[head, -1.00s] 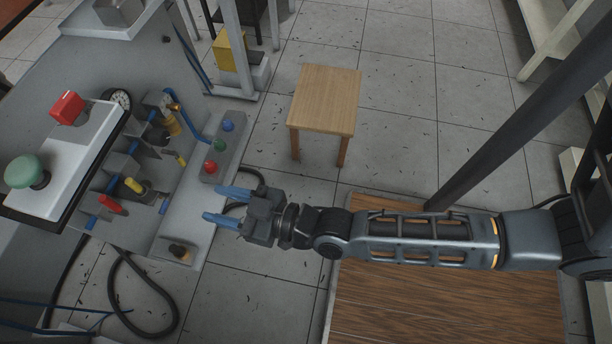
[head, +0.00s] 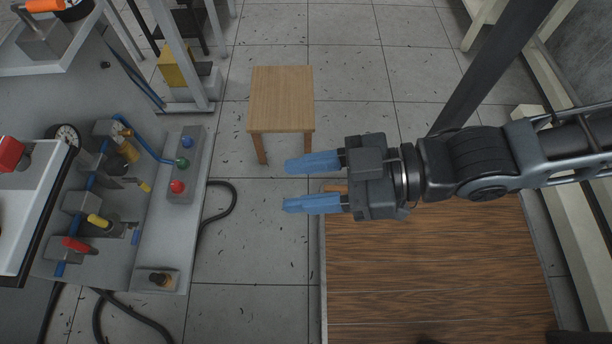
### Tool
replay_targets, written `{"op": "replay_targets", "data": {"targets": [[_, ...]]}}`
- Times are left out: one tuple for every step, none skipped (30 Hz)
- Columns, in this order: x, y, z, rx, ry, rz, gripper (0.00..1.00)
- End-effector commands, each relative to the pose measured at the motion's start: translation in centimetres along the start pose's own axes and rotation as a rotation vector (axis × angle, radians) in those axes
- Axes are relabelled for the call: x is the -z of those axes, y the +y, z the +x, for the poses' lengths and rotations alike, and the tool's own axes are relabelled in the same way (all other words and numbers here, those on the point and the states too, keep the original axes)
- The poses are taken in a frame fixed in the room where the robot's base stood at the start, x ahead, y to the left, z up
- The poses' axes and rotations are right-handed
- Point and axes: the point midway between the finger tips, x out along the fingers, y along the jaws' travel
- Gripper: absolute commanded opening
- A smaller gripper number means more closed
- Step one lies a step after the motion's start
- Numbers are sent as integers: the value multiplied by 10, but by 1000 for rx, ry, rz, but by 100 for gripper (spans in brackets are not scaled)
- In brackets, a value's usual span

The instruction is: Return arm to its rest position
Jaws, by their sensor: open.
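My gripper (head: 300,183) reaches in from the right of the head view. Its two blue fingers point left and stand apart, with nothing between them. It hangs above the tiled floor and the left edge of a dark wooden board (head: 430,275). It is clear of the grey pneumatic panel (head: 155,225) on the left. My arm is bent, and part of it is cut off at the right edge of the picture.
A small wooden stool (head: 282,98) stands just beyond my gripper. The panel carries a button strip (head: 180,165), valves and a gauge (head: 66,135). A dark slanted post (head: 490,75) rises behind my arm. Black hose (head: 228,205) lies on the floor.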

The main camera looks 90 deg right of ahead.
Motion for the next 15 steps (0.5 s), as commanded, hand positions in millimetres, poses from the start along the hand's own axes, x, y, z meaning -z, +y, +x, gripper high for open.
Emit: {"op": "replay_targets", "data": {"targets": [[0,0,0,0,0,0,47],[0,0,0,0,0,0,47],[2,0,0,0,0,0,47],[3,0,-1,0,0,0,47],[5,0,-1,0,0,0,47],[9,0,-2,0,0,0,47],[12,0,-3,0,0,0,47],[17,0,-4,0,0,0,47],[24,0,-6,0,0,0,47],[30,0,-8,0,0,0,47],[36,0,-10,0,0,0,47],[46,0,-12,0,1,0,47],[53,0,-15,0,1,0,47],[61,0,-17,0,1,0,47],[72,0,-20,0,1,0,47]]}}
